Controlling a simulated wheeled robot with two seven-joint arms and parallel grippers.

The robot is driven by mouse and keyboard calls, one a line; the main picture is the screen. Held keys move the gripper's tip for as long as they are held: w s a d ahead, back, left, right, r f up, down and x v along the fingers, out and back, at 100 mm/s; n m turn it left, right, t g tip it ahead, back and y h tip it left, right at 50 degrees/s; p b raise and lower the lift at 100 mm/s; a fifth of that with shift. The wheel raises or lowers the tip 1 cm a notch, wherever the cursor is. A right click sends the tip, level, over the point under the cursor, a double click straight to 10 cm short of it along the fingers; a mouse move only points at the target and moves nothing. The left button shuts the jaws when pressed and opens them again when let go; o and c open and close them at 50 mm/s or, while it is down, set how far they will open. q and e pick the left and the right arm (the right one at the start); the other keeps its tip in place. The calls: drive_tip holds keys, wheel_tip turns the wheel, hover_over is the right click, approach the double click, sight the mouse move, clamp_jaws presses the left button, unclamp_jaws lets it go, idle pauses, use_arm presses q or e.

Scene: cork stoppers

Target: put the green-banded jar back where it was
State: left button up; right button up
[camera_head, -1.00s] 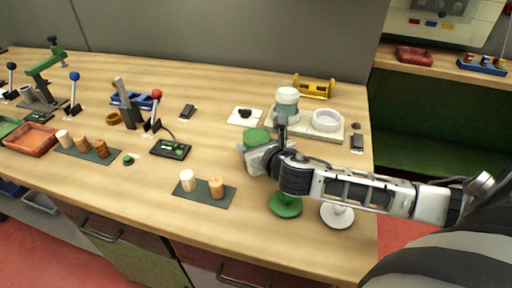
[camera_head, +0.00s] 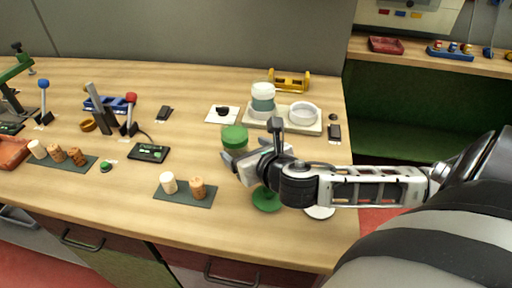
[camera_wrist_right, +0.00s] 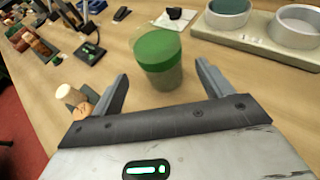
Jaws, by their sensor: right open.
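My left gripper is out of view.
A white round dish (camera_head: 303,112) shares the tray. A green disc (camera_head: 267,199) and a white disc (camera_head: 320,212) lie near the front edge, partly under my right arm. A dark mat with two corks (camera_head: 185,190) is to the left. A white card (camera_head: 222,115) lies behind the jar.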

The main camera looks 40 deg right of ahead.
drive_tip(key=v, duration=0.5)
drive_tip(key=shift+s, duration=0.15)
idle(0.3)
